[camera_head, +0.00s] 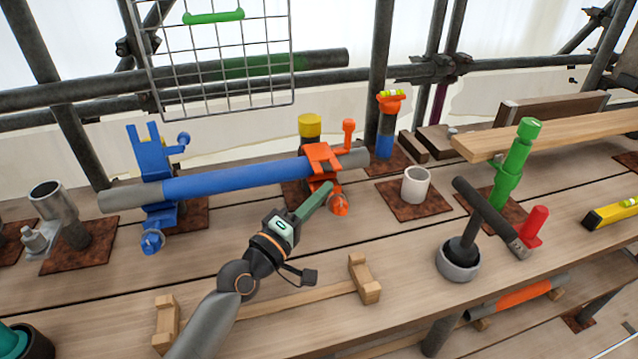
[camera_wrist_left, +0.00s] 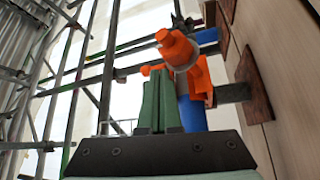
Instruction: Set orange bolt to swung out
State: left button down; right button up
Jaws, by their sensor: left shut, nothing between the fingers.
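An orange clamp (camera_head: 322,160) sits around the right part of a blue and grey tube (camera_head: 236,180). An orange bolt with a thick round end (camera_head: 340,205) juts from its lower front; it shows large in the left wrist view (camera_wrist_left: 177,48). Another orange knob (camera_head: 348,127) stands upright at the clamp's back right. My left gripper (camera_head: 325,192) is shut and empty, its green fingertips just left of the bolt's end. In the left wrist view the fingers (camera_wrist_left: 160,105) are together below the bolt; whether they touch it I cannot tell. My right gripper is out of view.
A blue clamp (camera_head: 155,180) holds the tube's left part. A white cup (camera_head: 416,185), a green post (camera_head: 512,165) and a mallet (camera_head: 485,215) stand to the right. A wooden rack (camera_head: 365,280) lies in front. A wire grid (camera_head: 215,60) hangs behind.

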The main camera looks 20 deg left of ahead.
pick_arm(q)
jog(key=shift+s+d+f, duration=0.15)
jog(key=shift+s+f, duration=0.05)
jog(key=shift+f, duration=0.25)
jog(key=shift+s+d+f, duration=0.15)
jog(key=shift+f, duration=0.3)
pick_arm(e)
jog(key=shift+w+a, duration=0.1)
pick_arm(q)
jog(key=shift+d+f, duration=0.1)
jog(key=shift+f, duration=0.15)
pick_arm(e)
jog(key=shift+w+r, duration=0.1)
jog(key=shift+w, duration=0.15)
pick_arm(q)
jog(key=shift+s, duration=0.15)
jog(key=shift+s+f, duration=0.15)
jog(key=shift+s, duration=0.05)
jog(key=b, duration=0.2)
send_near(329, 203)
jog(key=r+v, duration=0.1)
jog(key=v, duration=0.3)
jog(key=shift+a+r, duration=0.2)
jog(key=shift+r, duration=0.05)
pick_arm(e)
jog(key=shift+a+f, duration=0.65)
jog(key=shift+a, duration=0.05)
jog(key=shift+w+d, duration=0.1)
